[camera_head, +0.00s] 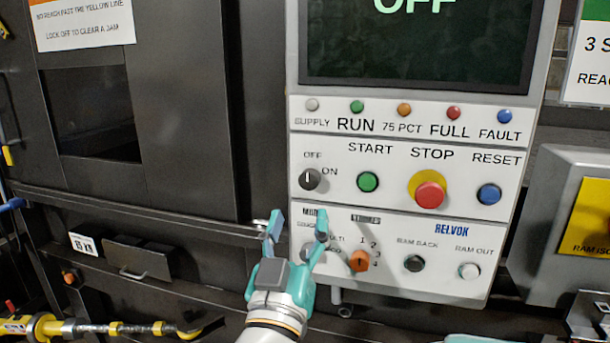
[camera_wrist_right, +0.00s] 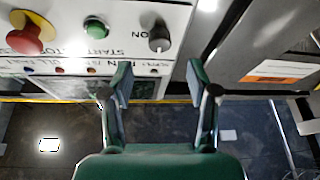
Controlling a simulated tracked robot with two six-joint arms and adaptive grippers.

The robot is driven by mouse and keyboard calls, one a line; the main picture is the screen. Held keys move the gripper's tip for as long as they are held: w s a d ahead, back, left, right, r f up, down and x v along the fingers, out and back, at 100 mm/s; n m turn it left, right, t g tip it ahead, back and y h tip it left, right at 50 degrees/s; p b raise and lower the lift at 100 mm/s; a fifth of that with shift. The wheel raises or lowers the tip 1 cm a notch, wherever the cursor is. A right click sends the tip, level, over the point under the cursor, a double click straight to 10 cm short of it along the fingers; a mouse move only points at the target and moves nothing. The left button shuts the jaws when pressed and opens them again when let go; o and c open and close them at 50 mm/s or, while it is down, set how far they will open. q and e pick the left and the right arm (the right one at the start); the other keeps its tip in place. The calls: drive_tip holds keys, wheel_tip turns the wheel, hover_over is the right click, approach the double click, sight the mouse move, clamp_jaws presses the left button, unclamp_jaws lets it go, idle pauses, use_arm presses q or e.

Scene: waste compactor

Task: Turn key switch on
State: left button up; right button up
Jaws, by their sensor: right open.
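The key switch (camera_head: 310,178) is a round black knob with a pale upright mark, on the white control panel between the OFF and ON labels. Its mark points up towards OFF. The screen above reads OFF. My right gripper (camera_head: 298,224) is open and empty, just below the switch in the head view, with its fingers pointing up. In the right wrist view the key switch (camera_wrist_right: 160,38) lies beyond the fingertips of my gripper (camera_wrist_right: 157,80), roughly in line with the gap between them. The fingers look apart from it. My left gripper is not in view.
The green START button (camera_head: 368,182), red STOP button (camera_head: 430,194) and blue RESET button (camera_head: 489,194) sit right of the switch. An orange selector (camera_head: 359,261) and a black button (camera_head: 414,263) are below. A grey box (camera_head: 562,212) stands at the right.

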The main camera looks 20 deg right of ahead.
sight(305, 184)
drive_tip(key=p+x, duration=0.2)
drive_tip(key=x, duration=0.6)
drive_tip(key=shift+w+p, duration=0.2)
drive_tip(key=shift+p, duration=0.1)
